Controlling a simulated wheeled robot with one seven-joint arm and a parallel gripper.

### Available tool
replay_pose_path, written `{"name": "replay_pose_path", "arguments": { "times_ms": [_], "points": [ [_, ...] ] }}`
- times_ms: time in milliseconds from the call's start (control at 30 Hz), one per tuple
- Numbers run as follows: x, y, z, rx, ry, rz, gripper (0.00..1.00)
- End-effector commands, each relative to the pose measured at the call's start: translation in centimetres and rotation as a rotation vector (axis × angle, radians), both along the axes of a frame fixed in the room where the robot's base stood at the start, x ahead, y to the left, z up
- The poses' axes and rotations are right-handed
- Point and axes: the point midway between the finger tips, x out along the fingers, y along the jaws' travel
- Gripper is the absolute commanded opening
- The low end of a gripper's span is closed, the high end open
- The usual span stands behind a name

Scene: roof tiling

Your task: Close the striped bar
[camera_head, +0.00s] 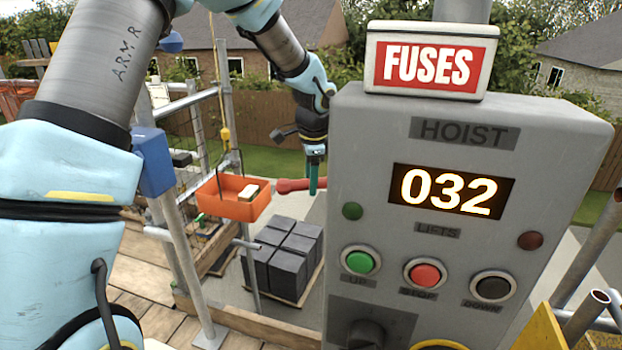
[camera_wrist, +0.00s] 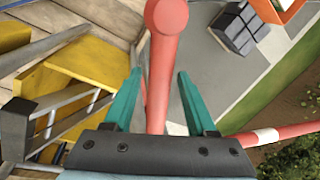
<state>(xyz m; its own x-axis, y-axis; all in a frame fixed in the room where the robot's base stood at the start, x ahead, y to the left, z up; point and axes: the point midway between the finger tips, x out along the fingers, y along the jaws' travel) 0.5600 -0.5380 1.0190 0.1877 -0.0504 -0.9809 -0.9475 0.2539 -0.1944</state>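The striped bar shows in the wrist view as a red bar with a white band (camera_wrist: 265,135) at the lower right. A red post-like piece with a rounded end (camera_wrist: 166,18) runs down between my fingers; whether it joins the banded part is hidden behind my gripper. My gripper (camera_wrist: 160,74) is open, with one green finger on each side of the red piece and small gaps visible. In the head view, my gripper (camera_head: 314,178) points down beside the red bar end (camera_head: 292,186), left of the hoist box.
The grey hoist box (camera_head: 350,120) with buttons and a FUSES sign (camera_head: 425,62) stands close on the right. An orange tray (camera_head: 236,205) hangs to the left. Dark block stacks (camera_head: 283,262) sit below. Scaffold poles and yellow parts (camera_wrist: 85,75) lie near my gripper.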

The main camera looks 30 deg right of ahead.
Motion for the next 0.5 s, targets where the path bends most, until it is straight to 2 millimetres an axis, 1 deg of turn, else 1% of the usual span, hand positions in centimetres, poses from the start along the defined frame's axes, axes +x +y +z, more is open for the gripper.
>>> {"name": "replay_pose_path", "arguments": {
  "times_ms": [33, 400, 467, 500],
  "points": [
    [0.01, 0.00, 0.02, 0.000, 0.000, 0.000, 0.50],
    [-0.01, -0.01, 0.04, 0.000, 0.000, 0.000, 0.08],
    [-0.01, -0.01, 0.04, 0.000, 0.000, 0.000, 0.01],
    [-0.01, -0.01, 0.04, 0.000, 0.000, 0.000, 0.00]
  ]
}}
